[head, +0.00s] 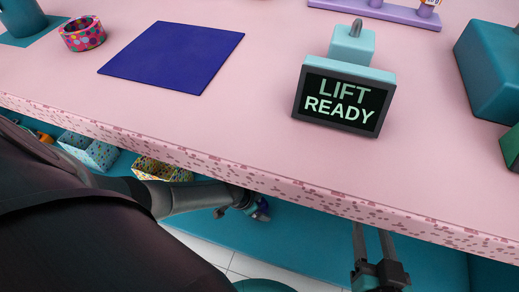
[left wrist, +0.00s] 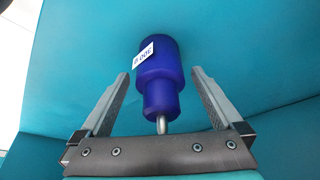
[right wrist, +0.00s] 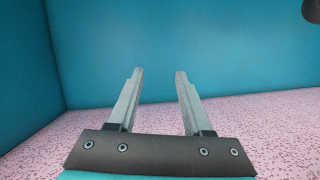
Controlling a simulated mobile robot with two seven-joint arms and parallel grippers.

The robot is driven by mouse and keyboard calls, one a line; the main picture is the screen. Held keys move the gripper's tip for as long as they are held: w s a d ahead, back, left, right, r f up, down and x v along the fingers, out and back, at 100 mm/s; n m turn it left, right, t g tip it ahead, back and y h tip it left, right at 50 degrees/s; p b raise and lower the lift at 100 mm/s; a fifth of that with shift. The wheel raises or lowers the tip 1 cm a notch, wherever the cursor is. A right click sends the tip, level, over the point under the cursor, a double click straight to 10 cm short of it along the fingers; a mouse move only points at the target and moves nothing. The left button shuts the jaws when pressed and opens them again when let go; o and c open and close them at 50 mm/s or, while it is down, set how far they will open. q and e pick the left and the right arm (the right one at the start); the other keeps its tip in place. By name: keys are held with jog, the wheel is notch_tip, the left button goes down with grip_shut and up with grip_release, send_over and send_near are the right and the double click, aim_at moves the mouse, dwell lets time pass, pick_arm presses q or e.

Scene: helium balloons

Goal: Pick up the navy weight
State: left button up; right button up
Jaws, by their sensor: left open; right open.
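The navy weight (left wrist: 158,72) shows in the left wrist view, a stepped cylinder with a white label and a short metal stem towards my gripper. It is against a teal surface. My left gripper (left wrist: 160,75) is open, with one finger on each side of the weight and a gap visible on both sides. In the head view, a small part of the weight (head: 262,208) shows beside my left gripper (head: 236,208), below the counter edge. My right gripper (head: 371,231) is open and empty near the counter's front edge; it also shows in the right wrist view (right wrist: 159,72).
The pink counter (head: 270,120) holds a navy mat (head: 172,56), a "LIFT READY" sign (head: 343,101), a dotted tape roll (head: 82,34) and a teal block (head: 490,70). Patterned bins (head: 90,151) stand under the counter at left. The speckled counter edge overhangs my left arm.

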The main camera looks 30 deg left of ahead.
pick_arm(q)
jog(key=shift+w+f+b, duration=0.2)
jog(key=shift+f+b, duration=0.2)
jog(key=shift+f, duration=0.15)
jog(key=shift+w+d+f+b, duration=0.15)
jog(key=shift+f+b, duration=0.15)
pick_arm(e)
jog(key=shift+s+a+r+m+t+y, duration=0.2)
jog(key=shift+a+r+t, duration=0.1)
jog(key=shift+t, duration=0.2)
jog(key=shift+s+a+r+m+t+y, duration=0.1)
jog(key=shift+s+a+r+t+y, duration=0.1)
jog(key=shift+r+t, duration=0.25)
jog(key=shift+s+a+r+m+t+y, duration=0.15)
jog(key=shift+a+r+t+y, duration=0.1)
jog(key=shift+t, duration=0.3)
pick_arm(q)
grip_shut()
